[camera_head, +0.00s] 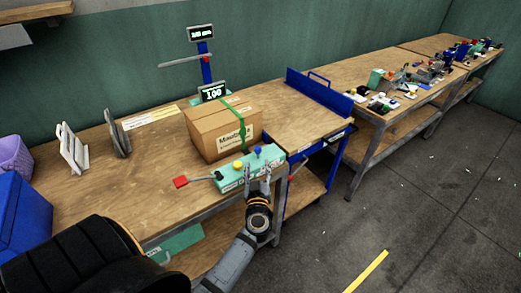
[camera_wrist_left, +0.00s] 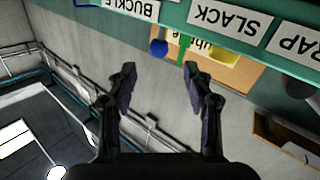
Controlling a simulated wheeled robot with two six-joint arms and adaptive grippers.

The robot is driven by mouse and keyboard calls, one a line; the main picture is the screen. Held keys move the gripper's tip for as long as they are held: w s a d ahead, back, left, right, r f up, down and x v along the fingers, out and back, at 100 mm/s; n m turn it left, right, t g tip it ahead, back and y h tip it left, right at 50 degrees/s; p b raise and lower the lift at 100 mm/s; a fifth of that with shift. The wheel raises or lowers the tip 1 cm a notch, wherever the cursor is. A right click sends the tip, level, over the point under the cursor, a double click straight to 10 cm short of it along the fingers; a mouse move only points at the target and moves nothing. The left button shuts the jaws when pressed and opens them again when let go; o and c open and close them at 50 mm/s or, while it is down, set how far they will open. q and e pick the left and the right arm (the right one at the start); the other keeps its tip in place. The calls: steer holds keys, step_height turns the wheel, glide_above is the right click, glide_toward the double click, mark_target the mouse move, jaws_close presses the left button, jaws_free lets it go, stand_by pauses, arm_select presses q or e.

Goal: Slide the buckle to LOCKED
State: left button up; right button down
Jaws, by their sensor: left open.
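A teal strapping unit (camera_head: 250,168) sits at the table's front edge, before a strapped cardboard box (camera_head: 225,130). It carries a blue knob (camera_head: 258,150), a yellow knob (camera_head: 238,164) and a red-ended lever (camera_head: 181,182). In the wrist view, its front edge (camera_wrist_left: 185,14) bears upside-down labels BUCKLE, SLACK and a partly cut-off one ending in RAP. The blue knob (camera_wrist_left: 158,47) shows beyond that edge. My left gripper (camera_head: 262,177) is at the unit's front right; its fingers (camera_wrist_left: 159,72) are open with nothing between them. The buckle's position is unclear. My right gripper is out of view.
A post with displays (camera_head: 201,33) stands behind the box; one reads 100. A blue-edged cart (camera_head: 302,121) adjoins the table on the right. Metal plates (camera_head: 72,148) and a blue bin (camera_head: 22,215) are at left. Open floor (camera_head: 430,210) lies right.

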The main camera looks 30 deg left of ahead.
mark_target(258, 153)
arm_select(q)
steer(key=x, duration=0.8)
steer(key=shift+w+f, duration=0.1)
steer(key=shift+w, duration=0.15)
steer(key=shift+w+a, duration=0.3)
steer(key=shift+w, duration=0.1)
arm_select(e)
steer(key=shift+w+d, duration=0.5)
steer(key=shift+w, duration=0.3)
arm_select(q)
steer(key=shift+c, duration=0.4)
jaws_close()
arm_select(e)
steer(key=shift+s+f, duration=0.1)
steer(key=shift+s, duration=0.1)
